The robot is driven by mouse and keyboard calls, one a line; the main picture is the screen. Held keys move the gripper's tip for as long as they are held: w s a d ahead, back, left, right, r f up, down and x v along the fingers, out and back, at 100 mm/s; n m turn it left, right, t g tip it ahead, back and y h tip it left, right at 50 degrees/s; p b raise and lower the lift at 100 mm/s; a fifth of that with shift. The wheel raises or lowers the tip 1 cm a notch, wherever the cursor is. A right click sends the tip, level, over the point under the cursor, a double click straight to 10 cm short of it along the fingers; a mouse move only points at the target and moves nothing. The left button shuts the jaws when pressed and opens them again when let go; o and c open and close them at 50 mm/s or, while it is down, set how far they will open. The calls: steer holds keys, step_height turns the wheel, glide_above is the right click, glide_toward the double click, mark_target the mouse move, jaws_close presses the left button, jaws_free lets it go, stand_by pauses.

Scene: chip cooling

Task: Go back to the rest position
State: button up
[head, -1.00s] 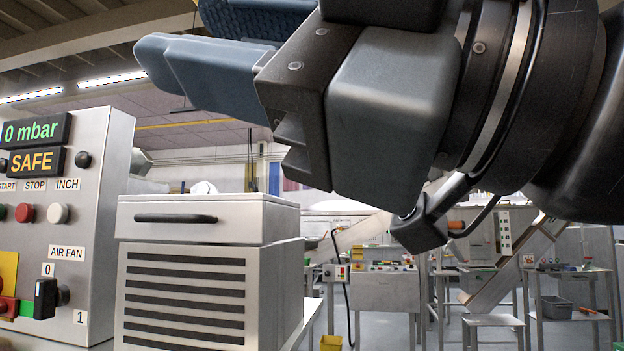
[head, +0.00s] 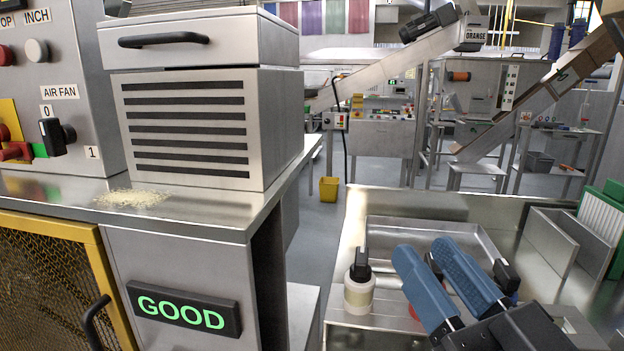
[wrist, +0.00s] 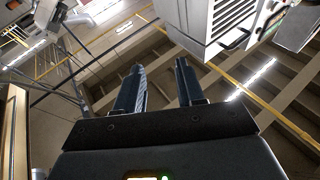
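My gripper (head: 432,262) is at the lower right of the head view, above a metal tray (head: 480,232). Its two blue fingers are apart with nothing between them. The wrist view shows the same open fingers (wrist: 158,85), with ceiling beams and lamps behind them. The control panel (head: 50,90) stands at the left. Its air fan switch (head: 52,135) is a black knob between the marks 0 and 1.
A slotted metal box (head: 190,130) with a handled drawer stands on the steel counter. Pale crumbs (head: 132,197) lie before it. A green GOOD sign (head: 182,308) is below. A bottle (head: 358,288) stands in the tray. A yellow bin (head: 328,188) is on the floor.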

steer(key=s+d+f+m+g+h, duration=0.1)
steer(key=s+d+f+m+h, duration=0.3)
steer(key=f, duration=0.6)
steer(key=s+d+f+g+h, duration=0.1)
steer(key=s+f, duration=0.5)
steer(key=s, duration=0.6)
steer(key=s+d+f+g+h, duration=0.2)
steer(key=s+d+f+g, duration=0.2)
steer(key=s, duration=0.9)
steer(key=shift+s+d+f+n+p, duration=0.25)
steer(key=shift+d+f+n+p, duration=0.15)
steer(key=shift+d+f, duration=0.45)
steer(key=shift+a+f, duration=0.1)
